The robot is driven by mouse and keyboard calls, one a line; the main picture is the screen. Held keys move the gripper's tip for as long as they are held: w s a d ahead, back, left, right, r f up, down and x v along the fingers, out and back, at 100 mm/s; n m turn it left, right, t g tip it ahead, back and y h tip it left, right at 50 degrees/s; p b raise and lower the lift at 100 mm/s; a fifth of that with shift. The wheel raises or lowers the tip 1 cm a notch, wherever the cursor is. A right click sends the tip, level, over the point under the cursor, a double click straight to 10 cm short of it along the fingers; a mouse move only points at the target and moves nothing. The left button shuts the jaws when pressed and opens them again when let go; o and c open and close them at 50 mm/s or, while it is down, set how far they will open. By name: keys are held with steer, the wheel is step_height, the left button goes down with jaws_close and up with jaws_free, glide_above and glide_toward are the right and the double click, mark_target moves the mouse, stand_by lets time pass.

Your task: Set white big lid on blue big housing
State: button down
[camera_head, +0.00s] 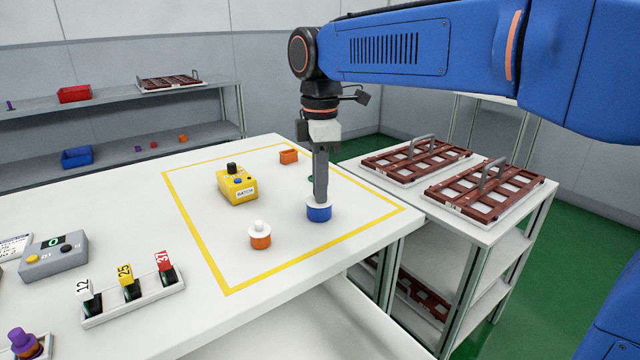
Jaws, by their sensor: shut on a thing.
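The blue big housing (319,214) stands on the white table inside the yellow outline. The white big lid (312,204) is at the top of the blue housing, right under my gripper (320,197). My gripper points straight down and is shut on the white lid. The fingers hide the lid's middle, and I cannot tell whether the lid is fully seated.
An orange housing with a white lid (260,237) stands left of the blue one. A yellow box marked BATCH (237,184) and an orange block (289,156) are further back. A numbered holder (133,303) lies front left. Brown-framed trays (485,190) stand right.

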steer(key=c, duration=1.7)
jaws_free()
steer(key=shift+c, duration=0.2)
steer(key=shift+r, duration=0.1)
step_height(320, 180, up, 17)
steer(key=shift+r, duration=0.1)
steer(key=s+d+f+m+t, duration=0.1)
steer(key=s+d+f+m, duration=0.4)
steer(key=d, duration=0.3)
steer(key=s+d+f+m+t, duration=0.1)
steer(key=s+d+f+m, duration=0.25)
steer(key=d+f, duration=0.4)
steer(key=s+d+f+m+t, duration=0.1)
steer(key=s+d+f+m, duration=0.4)
steer(key=f, duration=0.5)
steer(key=s+d+f+m+t, duration=0.1)
steer(key=s+d+f+m, duration=0.5)
steer(key=f, duration=0.5)
steer(key=shift+s+d+f+t, duration=0.2)
steer(key=shift+s+t, duration=0.2)
steer(key=shift+s, duration=0.2)
